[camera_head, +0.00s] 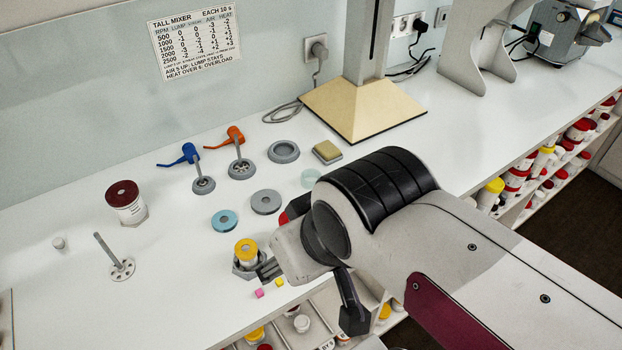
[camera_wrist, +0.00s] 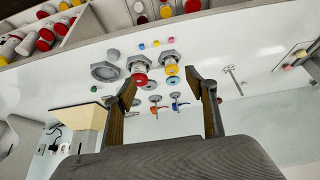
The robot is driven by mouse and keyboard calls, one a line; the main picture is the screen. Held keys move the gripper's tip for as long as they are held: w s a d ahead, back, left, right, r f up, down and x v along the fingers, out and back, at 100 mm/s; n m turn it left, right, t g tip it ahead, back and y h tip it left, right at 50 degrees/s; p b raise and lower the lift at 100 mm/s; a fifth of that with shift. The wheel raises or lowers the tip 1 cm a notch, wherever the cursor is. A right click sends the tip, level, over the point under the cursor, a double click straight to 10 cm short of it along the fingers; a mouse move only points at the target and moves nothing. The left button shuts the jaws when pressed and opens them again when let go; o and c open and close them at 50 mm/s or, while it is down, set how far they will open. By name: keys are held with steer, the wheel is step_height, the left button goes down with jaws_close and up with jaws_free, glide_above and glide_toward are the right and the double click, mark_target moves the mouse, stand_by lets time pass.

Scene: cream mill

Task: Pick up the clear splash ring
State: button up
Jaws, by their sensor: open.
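The clear splash ring (camera_head: 311,178) is a pale, faintly green see-through ring lying on the white bench. In the head view it is just left of my arm, which hides part of its right side. I cannot make it out surely in the wrist view. My gripper (camera_wrist: 163,80) is open in the wrist view, its two fingers wide apart with nothing held between them. A red-topped jar (camera_wrist: 139,78) and a yellow-topped jar (camera_wrist: 171,71) show beyond the fingertips. In the head view my arm hides most of the gripper.
Near the ring are a yellow sponge (camera_head: 327,151), grey rings (camera_head: 284,151) (camera_head: 266,202) and a teal ring (camera_head: 224,220). Blue (camera_head: 189,153) and orange (camera_head: 236,135) handled tools stand behind. A column base (camera_head: 363,108) rises at the back.

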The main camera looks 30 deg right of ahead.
steer(key=shift+w+d, duration=0.1)
steer(key=w+d+r+n+t+h, duration=0.2)
steer(key=w+d+n+t, duration=0.1)
steer(key=w+d+n, duration=0.85)
steer(key=w+d+r+n+t+h, duration=0.25)
steer(key=w+d+n, duration=0.65)
steer(key=w+d, duration=0.55)
steer(key=f+n+y, duration=0.2)
steer(key=f+n, duration=0.3)
steer(key=n, duration=0.1)
steer(key=d+f+n+y, duration=0.1)
steer(key=f+n+y, duration=0.2)
steer(key=f+n, duration=0.2)
steer(key=w+f+n+y, duration=0.1)
steer(key=f+n+y, duration=0.2)
steer(key=f+n, duration=0.2)
steer(key=shift+d+f+n+t+y, duration=0.25)
steer(key=shift+d+f+n+t, duration=0.15)
steer(key=shift+n, duration=0.45)
steer(key=s+f+n+y, duration=0.1)
steer(key=s, duration=0.1)
steer(key=s+a+f+n+y, duration=0.1)
steer(key=s+f+n, duration=0.1)
steer(key=s+f+n+g+y, duration=0.1)
steer(key=s+n+y, duration=0.1)
steer(key=shift+a+f, duration=0.2)
steer(key=shift+f, duration=0.05)
steer(key=shift+w+a, duration=0.1)
steer(key=shift+w, duration=0.05)
